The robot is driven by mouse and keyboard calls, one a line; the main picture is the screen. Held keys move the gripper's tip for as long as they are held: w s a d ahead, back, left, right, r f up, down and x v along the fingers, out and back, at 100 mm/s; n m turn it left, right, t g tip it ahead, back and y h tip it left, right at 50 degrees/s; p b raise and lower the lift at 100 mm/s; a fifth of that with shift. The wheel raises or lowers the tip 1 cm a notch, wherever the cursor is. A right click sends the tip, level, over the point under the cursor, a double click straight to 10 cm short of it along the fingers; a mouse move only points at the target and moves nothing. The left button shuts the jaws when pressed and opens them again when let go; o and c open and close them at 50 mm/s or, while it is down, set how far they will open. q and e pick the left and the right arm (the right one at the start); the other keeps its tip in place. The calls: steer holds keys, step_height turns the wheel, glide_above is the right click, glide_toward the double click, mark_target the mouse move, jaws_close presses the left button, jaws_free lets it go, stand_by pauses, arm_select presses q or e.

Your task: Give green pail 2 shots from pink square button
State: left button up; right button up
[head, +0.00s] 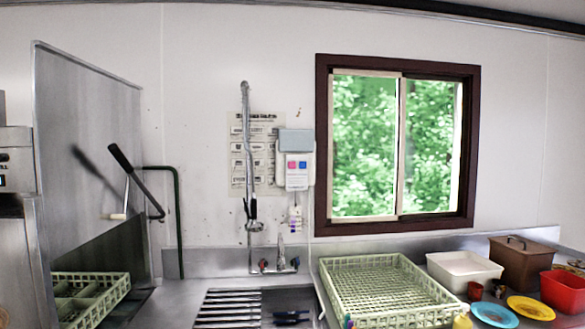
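The pink square button (292,165) is on the front of a white wall dispenser (298,172) with a grey top, left of the window. A blue button (303,165) sits just to its right. A small nozzle-like part with purple marks (295,222) hangs below the dispenser. I see no green pail in the head view. Neither of my grippers is in the head view.
A pale green dish rack (385,312) stands right of the sink (270,294). Further right are a white tub (464,266), brown lidded box (519,260), red tub (563,290), blue plate (494,314) and yellow plate (530,308). A faucet (278,262) stands behind the sink.

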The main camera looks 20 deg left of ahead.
arm_select(q)
jaws_close()
stand_by(1.1)
